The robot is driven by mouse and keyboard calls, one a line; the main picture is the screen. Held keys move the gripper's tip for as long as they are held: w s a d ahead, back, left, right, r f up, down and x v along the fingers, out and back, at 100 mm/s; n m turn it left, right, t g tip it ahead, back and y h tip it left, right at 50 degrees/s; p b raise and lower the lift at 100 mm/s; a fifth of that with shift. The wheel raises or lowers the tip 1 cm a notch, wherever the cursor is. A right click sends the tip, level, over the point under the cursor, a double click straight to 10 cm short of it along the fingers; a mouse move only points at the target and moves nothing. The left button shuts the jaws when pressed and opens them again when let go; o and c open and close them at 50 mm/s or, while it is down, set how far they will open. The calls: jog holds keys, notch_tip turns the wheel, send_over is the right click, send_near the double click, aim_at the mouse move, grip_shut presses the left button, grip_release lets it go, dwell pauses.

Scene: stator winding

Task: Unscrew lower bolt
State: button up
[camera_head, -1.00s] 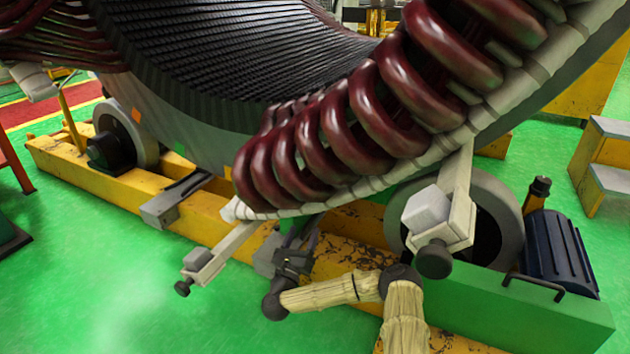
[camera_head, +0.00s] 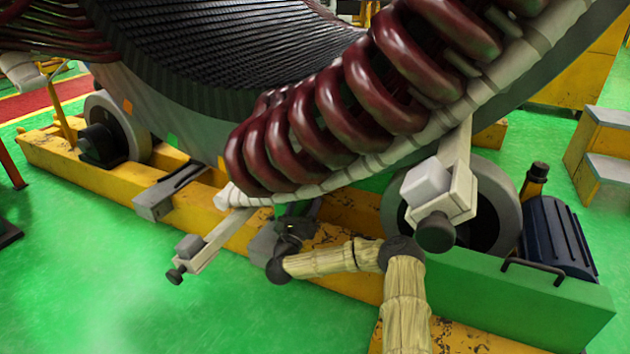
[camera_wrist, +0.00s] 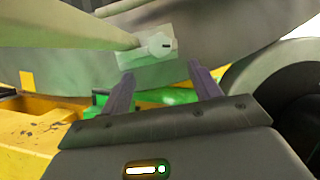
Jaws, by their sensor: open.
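In the wrist view, a pale bolt head (camera_wrist: 158,43) sits on a pale plate (camera_wrist: 148,58) against the grey stator wall. A light bar reaches it from the left. My gripper (camera_wrist: 160,68) shows there with two purple-grey fingers apart and nothing between them. The bolt head is beyond the fingertips, close to midway between them and apart from them. In the head view my gripper (camera_head: 292,226) is a dark shape under the stator's lower rim, and its fingers are hard to make out. I cannot pick out the bolt in the head view.
The stator with dark red coils (camera_head: 320,130) hangs over my gripper. A clamp bar with a black knob (camera_head: 176,275) is to the left, another clamp with a knob (camera_head: 435,232) to the right. A yellow beam (camera_head: 200,218), a roller (camera_head: 495,205) and a green block (camera_head: 520,300) are near.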

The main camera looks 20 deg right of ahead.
jog(key=b+x, duration=0.5)
jog(key=x, duration=0.6)
jog(key=shift+r, duration=0.15)
jog(key=c, duration=1)
